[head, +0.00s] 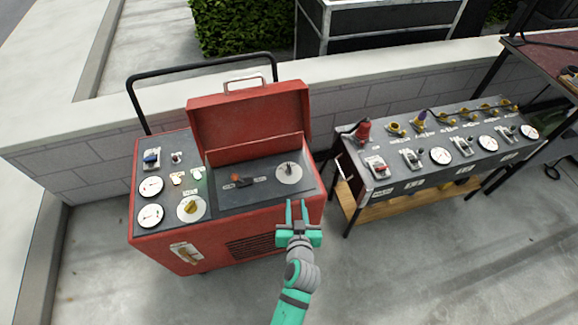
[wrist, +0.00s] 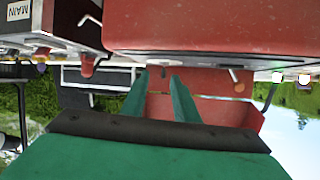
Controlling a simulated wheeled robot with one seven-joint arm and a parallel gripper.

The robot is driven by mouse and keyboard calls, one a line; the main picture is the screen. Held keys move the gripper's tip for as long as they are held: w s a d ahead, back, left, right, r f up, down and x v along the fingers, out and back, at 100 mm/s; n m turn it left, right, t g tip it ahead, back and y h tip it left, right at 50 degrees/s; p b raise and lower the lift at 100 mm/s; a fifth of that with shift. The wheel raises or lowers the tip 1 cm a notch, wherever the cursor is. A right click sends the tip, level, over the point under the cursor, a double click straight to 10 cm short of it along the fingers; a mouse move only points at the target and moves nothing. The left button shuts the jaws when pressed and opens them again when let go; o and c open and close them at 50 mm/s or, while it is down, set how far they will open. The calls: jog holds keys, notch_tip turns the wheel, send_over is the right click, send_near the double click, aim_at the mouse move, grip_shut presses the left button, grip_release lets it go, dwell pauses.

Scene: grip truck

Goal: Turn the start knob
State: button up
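The red generator cart (head: 225,222) stands left of centre with its lid (head: 250,110) raised. A dark knob on a pale round dial (head: 299,178) sits on the panel below the lid. A yellow knob (head: 190,207) on another pale dial is on the left panel, and an orange-and-black switch (head: 240,180) lies between. Labels are too small to tell which is the start knob. My green gripper (head: 297,210) is at the cart's front right edge, apart from the knobs. In the wrist view its fingers (wrist: 159,82) are apart and empty, with red cart bodywork (wrist: 215,28) ahead.
A dark distribution panel (head: 410,190) with knobs, gauges and sockets stands right of the cart on a wooden-shelved frame. A low block wall (head: 90,178) runs behind both. A brown table (head: 550,65) is at far right. Bare concrete (head: 430,275) lies in front.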

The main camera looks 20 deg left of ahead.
aim_at(289, 167)
jog(key=w+r+n, duration=0.1)
jog(key=w, duration=0.1)
jog(key=w+a+r+n+y, duration=0.1)
jog(key=w, duration=0.1)
jog(key=w+a+g+y, duration=0.1)
jog(key=w, duration=0.2)
jog(key=shift+a+r+n, duration=0.15)
jog(key=shift+r+n, duration=0.25)
jog(key=x, duration=1)
jog(key=shift+w+a+f, duration=0.1)
jog(key=shift+w+a, duration=0.15)
jog(key=shift+a, duration=0.05)
jog(key=shift+c, duration=0.3)
grip_shut()
